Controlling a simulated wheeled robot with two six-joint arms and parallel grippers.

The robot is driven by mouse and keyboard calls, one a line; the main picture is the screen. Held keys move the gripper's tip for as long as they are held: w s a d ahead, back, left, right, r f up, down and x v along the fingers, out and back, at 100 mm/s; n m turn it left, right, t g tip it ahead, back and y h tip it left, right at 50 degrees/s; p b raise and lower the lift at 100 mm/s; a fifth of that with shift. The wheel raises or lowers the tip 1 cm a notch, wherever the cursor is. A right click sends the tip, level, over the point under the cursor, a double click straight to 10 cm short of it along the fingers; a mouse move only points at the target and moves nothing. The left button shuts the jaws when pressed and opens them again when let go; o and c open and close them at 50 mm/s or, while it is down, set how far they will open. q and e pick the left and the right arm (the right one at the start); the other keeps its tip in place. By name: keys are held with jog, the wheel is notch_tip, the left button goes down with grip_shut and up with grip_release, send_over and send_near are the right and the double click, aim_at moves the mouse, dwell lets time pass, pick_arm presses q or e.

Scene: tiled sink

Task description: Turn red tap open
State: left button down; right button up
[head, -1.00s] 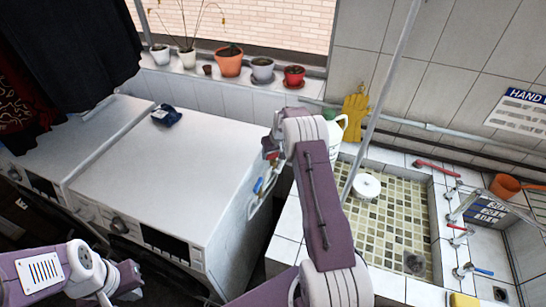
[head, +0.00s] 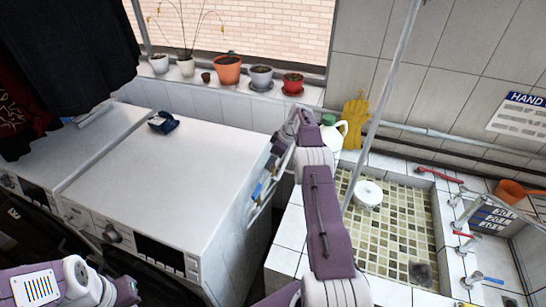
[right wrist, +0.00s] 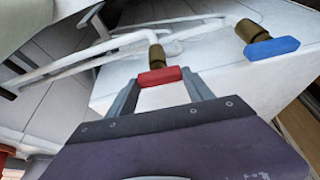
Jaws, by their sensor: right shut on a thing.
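The red tap handle (right wrist: 160,77) is a short red bar on a brass valve. In the right wrist view it lies between the fingertips of my right gripper (right wrist: 161,88), which is shut on it. A blue tap handle (right wrist: 272,47) on a second brass valve is to its right, apart from the gripper. In the head view the blue handle (head: 257,190) shows beside the white machine, below my right gripper (head: 272,163); the red handle is mostly hidden there. My left arm enters at the lower left, but its jaws are not in view.
White pipes (right wrist: 125,42) run beside the valves. A white washing machine (head: 165,165) stands left of the gripper. A tiled sink (head: 385,225) with other red and blue taps is at right. A white jug (head: 330,135) stands behind my right arm.

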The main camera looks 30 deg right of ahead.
jog(key=shift+d+r+n+p, duration=0.1)
jog(key=shift+n+p, duration=0.3)
jog(key=shift+p, duration=0.05)
dwell(0.3)
jog(key=o, duration=1.3)
jog(key=shift+c, duration=0.2)
jog(key=shift+o, duration=0.5)
